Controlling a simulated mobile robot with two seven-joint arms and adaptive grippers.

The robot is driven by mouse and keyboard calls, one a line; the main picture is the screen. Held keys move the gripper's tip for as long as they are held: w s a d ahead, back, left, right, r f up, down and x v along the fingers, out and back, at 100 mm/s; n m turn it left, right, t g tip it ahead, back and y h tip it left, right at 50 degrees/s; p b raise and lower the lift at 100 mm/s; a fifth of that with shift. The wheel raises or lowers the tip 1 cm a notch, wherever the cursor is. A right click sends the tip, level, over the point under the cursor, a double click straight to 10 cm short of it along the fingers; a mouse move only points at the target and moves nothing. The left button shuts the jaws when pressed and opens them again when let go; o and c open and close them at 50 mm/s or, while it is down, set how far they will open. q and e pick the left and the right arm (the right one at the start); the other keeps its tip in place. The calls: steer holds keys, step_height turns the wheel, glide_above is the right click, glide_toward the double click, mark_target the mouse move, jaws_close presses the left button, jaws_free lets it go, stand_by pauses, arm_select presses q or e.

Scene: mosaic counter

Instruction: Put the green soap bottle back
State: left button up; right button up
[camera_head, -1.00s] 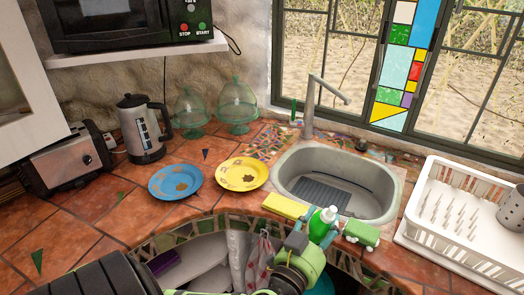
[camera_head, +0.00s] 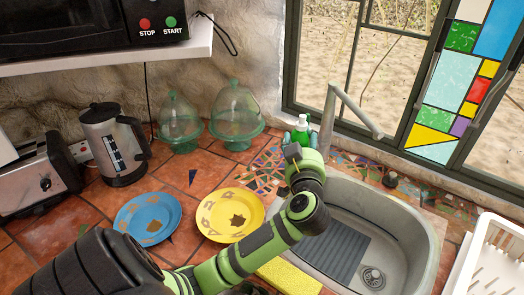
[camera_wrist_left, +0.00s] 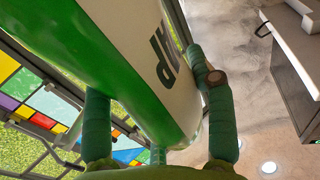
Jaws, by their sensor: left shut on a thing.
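The green soap bottle (camera_head: 303,133) with its white top is at the back of the counter, left of the tap, near the window corner. My left gripper (camera_head: 300,143) is shut on it, with fingers on both sides. In the left wrist view the bottle (camera_wrist_left: 120,65) fills the space between the teal fingers of the gripper (camera_wrist_left: 155,90), its white label with dark letters showing. The bottle's base is hidden, so I cannot tell whether it touches the counter. My right gripper is not in view.
The grey tap (camera_head: 332,110) stands just right of the bottle, behind the sink (camera_head: 415,225). Glass domes (camera_head: 238,112) stand to the left. A yellow plate (camera_head: 212,218), a blue plate (camera_head: 130,225) and a yellow sponge (camera_head: 290,277) lie nearer. The white rack (camera_head: 490,240) is at right.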

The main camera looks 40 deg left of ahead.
arm_select(q)
steer(key=shift+w+a, duration=0.15)
steer(key=shift+a, duration=0.2)
steer(key=a+f, duration=1)
steer(key=a, duration=0.1)
steer(key=shift+s+a+f+b, duration=0.15)
steer(key=shift+s+f+b, duration=0.05)
steer(key=shift+s+b, duration=0.2)
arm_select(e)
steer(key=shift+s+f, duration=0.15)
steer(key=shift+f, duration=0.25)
arm_select(q)
steer(key=shift+s, duration=0.1)
steer(key=o, duration=1.6)
steer(key=shift+f, duration=0.3)
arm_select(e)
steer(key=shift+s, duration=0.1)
arm_select(q)
steer(key=shift+r, duration=0.1)
